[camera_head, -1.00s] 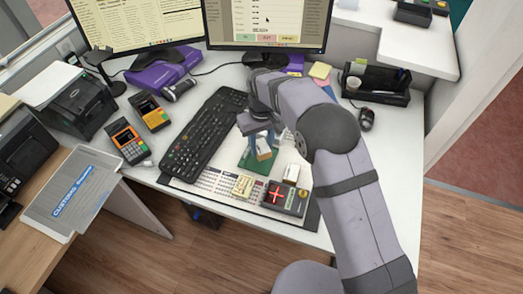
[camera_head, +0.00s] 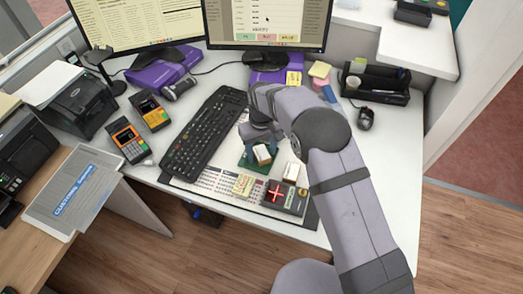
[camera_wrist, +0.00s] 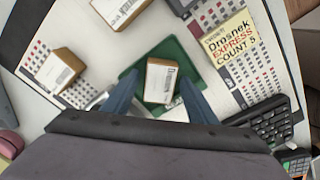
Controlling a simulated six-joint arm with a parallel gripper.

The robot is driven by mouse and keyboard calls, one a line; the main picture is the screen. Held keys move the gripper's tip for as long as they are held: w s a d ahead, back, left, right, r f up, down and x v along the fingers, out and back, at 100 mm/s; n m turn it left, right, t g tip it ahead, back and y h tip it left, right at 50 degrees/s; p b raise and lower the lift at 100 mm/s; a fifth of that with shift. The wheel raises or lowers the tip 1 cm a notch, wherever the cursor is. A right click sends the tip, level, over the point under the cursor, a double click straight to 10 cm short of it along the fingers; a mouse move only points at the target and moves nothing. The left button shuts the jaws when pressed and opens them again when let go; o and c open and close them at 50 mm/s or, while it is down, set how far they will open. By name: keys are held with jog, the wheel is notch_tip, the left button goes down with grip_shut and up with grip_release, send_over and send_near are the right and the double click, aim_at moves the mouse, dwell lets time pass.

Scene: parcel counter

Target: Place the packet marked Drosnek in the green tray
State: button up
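A small brown packet with a white label (camera_head: 262,154) stands in the green tray (camera_head: 248,162). In the wrist view the packet (camera_wrist: 161,82) is inside the green tray (camera_wrist: 192,58), and its label is too small to read. My gripper (camera_wrist: 158,88) is open, its blue fingers on either side of the packet with gaps between. In the head view my wrist hides the fingers.
Other packets lie nearby: one left of the tray in the wrist view (camera_wrist: 60,72), one at its top edge (camera_wrist: 118,10). A box with a red cross (camera_head: 284,197) is near the front edge. The black keyboard (camera_head: 203,135) lies left of the tray.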

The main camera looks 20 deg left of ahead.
aim_at(262, 153)
jog(key=shift+r, duration=0.1)
notch_tip(262, 153, up, 12)
jog(key=b, duration=0.2)
dwell(0.7)
jog(key=shift+r, duration=0.1)
jog(key=s+d+r+m, duration=0.2)
jog(key=d+m, duration=0.2)
jog(key=d, duration=1.5)
jog(key=s+d+f+m, duration=0.2)
jog(key=s+d, duration=0.6)
jog(key=s+d+f+m, duration=0.2)
jog(key=s+d, duration=0.6)
jog(key=shift+s+m, duration=0.4)
jog(key=shift+f, duration=0.1)
